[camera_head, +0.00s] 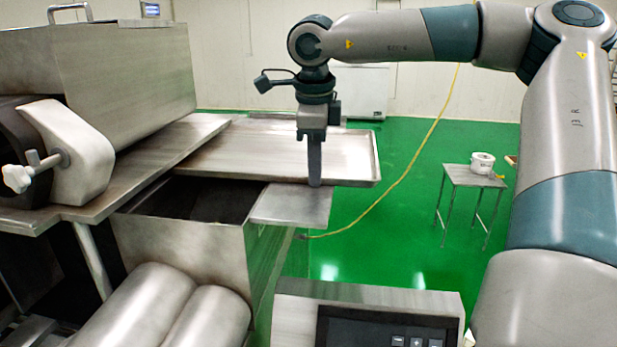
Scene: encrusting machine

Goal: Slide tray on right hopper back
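A wide shallow metal tray (245,146) with a low rim lies behind the right hopper (255,250). The hopper's top is open and dark inside. A flat metal plate (285,207) sits at the hopper's right edge and sticks out past it over the floor. My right gripper (314,184) points straight down at the near edge of the tray, just above the plate. Its fingers show edge-on as one narrow bar, so I cannot tell the gap, or whether they touch the tray or plate. My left gripper is not in view.
A large metal hopper housing (120,75) with a sloping metal shelf (160,155) stands at left. Metal rollers (175,305) lie at front left. A control panel (370,315) is at front centre. A small table (470,177) with a white container (482,162) stands on open green floor.

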